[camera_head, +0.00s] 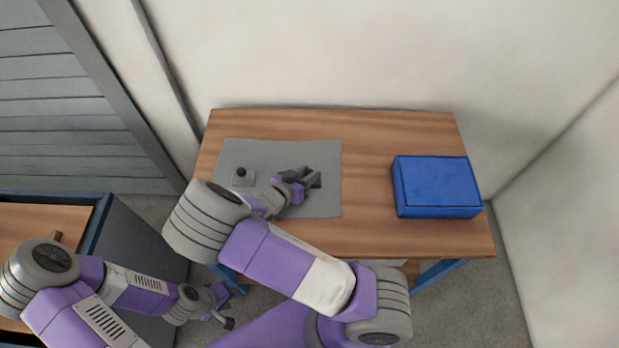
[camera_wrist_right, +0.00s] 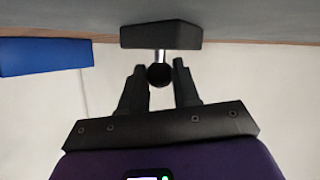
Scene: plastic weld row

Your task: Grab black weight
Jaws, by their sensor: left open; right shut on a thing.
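The black weight (camera_wrist_right: 160,35) is a dark block with a thin pale stem and a round black knob. In the right wrist view, the knob sits between the fingers of my right gripper (camera_wrist_right: 157,80), which is shut on it. In the head view my right gripper (camera_head: 302,180) is over the right part of the grey mat, with the dark block (camera_head: 315,181) at its tips. I cannot tell whether the block touches the mat. My left gripper (camera_head: 220,304) is open and empty, low in front of the table.
A grey weight with a black knob (camera_head: 242,173) stands on the left part of the grey mat (camera_head: 328,153). A blue box (camera_head: 437,187) sits at the table's right; it also shows in the right wrist view (camera_wrist_right: 40,57). Bare wood (camera_head: 368,180) lies between mat and box.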

